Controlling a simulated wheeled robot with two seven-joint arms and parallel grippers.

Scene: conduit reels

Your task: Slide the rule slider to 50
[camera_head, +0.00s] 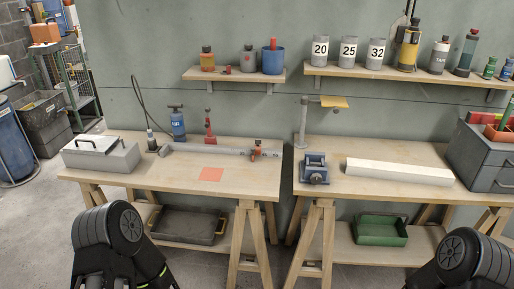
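A long grey rule (212,150) lies along the back of the left workbench. A red and dark slider (255,149) sits near its right end. Any scale marks or numbers on the rule are too small to read. Parts of my two arms show at the lower left and lower right corners, well in front of the benches. Neither gripper shows in this view, and nothing of mine touches the rule or the slider.
The left workbench (245,187) also bears a grey lidded box (101,157), a blue bottle (177,124), a red tool (210,128) and an orange square (211,174). The right bench holds a blue vise (314,169) and a white bar (398,171). A gap separates the benches.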

